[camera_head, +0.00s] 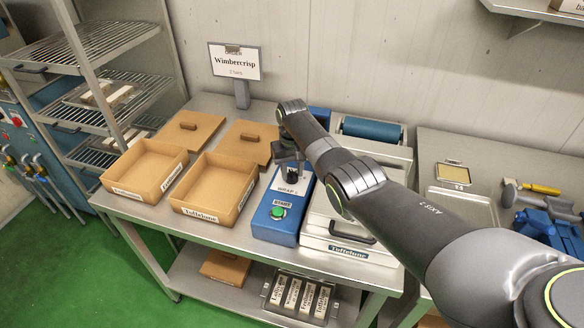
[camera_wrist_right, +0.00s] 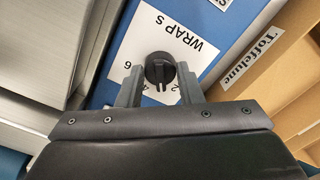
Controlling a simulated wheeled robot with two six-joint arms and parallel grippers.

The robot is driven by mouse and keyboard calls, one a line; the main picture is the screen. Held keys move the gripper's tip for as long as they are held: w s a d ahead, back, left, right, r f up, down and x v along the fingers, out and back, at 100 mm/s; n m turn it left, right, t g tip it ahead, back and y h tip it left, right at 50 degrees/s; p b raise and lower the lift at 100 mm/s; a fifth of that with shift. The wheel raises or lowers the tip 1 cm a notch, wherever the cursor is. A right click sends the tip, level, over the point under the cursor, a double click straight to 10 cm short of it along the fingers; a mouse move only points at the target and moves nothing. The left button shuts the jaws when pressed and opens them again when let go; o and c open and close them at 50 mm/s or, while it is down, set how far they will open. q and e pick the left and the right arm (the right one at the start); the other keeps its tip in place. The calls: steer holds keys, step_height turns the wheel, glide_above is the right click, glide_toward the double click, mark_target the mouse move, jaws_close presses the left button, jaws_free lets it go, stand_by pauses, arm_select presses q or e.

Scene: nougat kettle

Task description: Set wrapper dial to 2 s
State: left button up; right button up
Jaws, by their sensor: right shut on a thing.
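The wrapper control is a blue box (camera_head: 262,222) with a white top plate and a green button (camera_head: 278,212) marked START. Its black dial (camera_wrist_right: 160,70) sits on the white plate (camera_wrist_right: 150,30) marked WRAP S, with digits 2, 4 and 6 showing around it. My right gripper (camera_wrist_right: 160,90) is shut on the dial, one finger on each side. In the head view my right gripper (camera_head: 290,165) comes down over the box's plate and partly hides dial and lettering. I cannot tell which digit the dial points to. My left gripper is not in view.
Two open cardboard boxes (camera_head: 212,211) stand left of the blue box, with brown lids (camera_head: 190,131) behind them. A pale machine (camera_head: 345,249) with a blue roller stands close on the right. A sign (camera_head: 235,62) reads Wimbercrisp. Wrapped bars lie on the lower shelf.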

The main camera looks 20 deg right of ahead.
mark_target(293, 173)
steer(key=n, duration=0.4)
steer(key=shift+w+r+n+p, duration=0.1)
steer(key=shift+r+n+p, duration=0.05)
steer(key=shift+n+p, duration=0.2)
steer(key=shift+n, duration=0.25)
steer(key=o, duration=1)
steer(key=shift+c, duration=0.2)
steer(key=shift+r, duration=0.3)
step_height(293, 173, up, 17)
steer(key=b, duration=0.1)
steer(key=shift+f+b, duration=0.15)
steer(key=shift+b, duration=0.25)
